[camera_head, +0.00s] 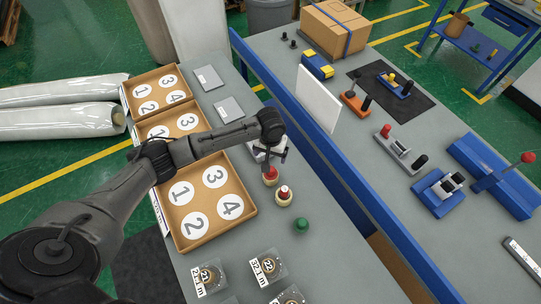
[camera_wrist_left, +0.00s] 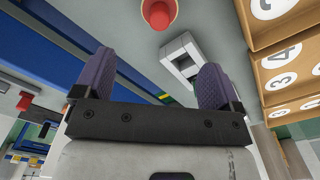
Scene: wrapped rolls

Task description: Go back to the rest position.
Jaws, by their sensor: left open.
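My left gripper (camera_head: 268,162) hangs over the grey table, its arm crossing the cardboard trays from the left. In the left wrist view the left gripper (camera_wrist_left: 155,78) has its two purple pads wide apart with nothing between them. A pale piece with a red top (camera_head: 270,176) stands just below the gripper in the head view, and a second one (camera_head: 284,195) stands beside it. A red-topped piece (camera_wrist_left: 158,14) also shows at the top of the wrist view. A light grey slotted block (camera_wrist_left: 182,58) lies on the table beyond the fingers. My right gripper is not in view.
The nearest cardboard tray (camera_head: 220,233) has circles numbered 1 to 4; two more trays lie behind it. A green knob (camera_head: 302,226) and clear boxes with discs (camera_head: 268,267) stand nearer. A blue rail (camera_head: 350,180) borders the table. Wrapped rolls (camera_head: 60,120) lie at left.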

